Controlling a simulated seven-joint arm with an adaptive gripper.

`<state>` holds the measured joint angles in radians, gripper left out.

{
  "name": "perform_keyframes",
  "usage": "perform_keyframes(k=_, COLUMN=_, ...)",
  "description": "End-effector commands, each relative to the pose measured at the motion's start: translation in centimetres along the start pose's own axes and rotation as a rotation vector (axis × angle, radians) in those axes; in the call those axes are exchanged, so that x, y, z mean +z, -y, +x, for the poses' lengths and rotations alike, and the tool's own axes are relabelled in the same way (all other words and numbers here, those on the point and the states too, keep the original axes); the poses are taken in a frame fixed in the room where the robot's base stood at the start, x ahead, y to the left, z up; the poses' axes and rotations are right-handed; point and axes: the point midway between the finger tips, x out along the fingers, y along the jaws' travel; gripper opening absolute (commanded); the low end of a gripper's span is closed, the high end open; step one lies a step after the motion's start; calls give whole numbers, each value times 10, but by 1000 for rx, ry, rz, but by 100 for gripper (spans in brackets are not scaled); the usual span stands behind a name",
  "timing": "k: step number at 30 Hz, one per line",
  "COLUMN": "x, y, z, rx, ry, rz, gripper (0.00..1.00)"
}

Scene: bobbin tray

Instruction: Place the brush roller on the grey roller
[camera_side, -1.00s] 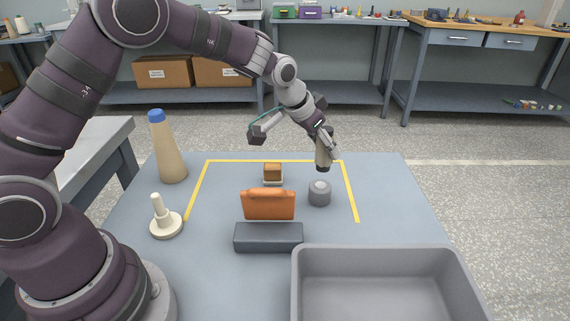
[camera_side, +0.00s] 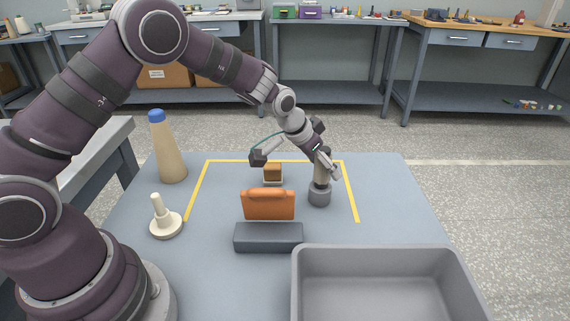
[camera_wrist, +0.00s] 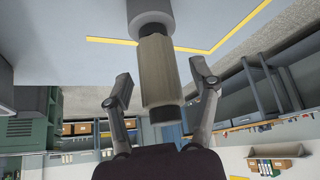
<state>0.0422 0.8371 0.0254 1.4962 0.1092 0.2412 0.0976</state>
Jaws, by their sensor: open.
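The brush roller (camera_side: 319,174), a beige cylinder with dark ends, stands upright on the grey roller (camera_side: 319,198) inside the yellow outline. In the wrist view the brush roller (camera_wrist: 158,72) runs straight out from the grey roller (camera_wrist: 149,17), its dark end meeting it. My gripper (camera_wrist: 162,76) is open, with one finger on each side of the brush roller and a visible gap at both. In the side view my gripper (camera_side: 327,168) partly hides the brush roller's upper part.
An orange block with a handle (camera_side: 268,205) stands behind a dark grey block (camera_side: 268,237). A small brown block (camera_side: 272,172) sits farther back. A cream peg on a base (camera_side: 165,222) and a blue-topped cone (camera_side: 168,150) stand left. A grey bin (camera_side: 375,250) is at front right.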

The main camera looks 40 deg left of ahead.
Motion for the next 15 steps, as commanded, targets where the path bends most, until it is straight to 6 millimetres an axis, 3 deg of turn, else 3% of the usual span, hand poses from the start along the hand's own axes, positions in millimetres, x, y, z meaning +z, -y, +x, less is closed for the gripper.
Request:
perform_keyframes(k=5, x=-2, y=0, z=-8, rx=0, ry=-2, rz=0, gripper=60)
perform_keyframes(k=15, x=-3, y=0, z=-79, rx=-2, ry=-7, rz=-1, gripper=60)
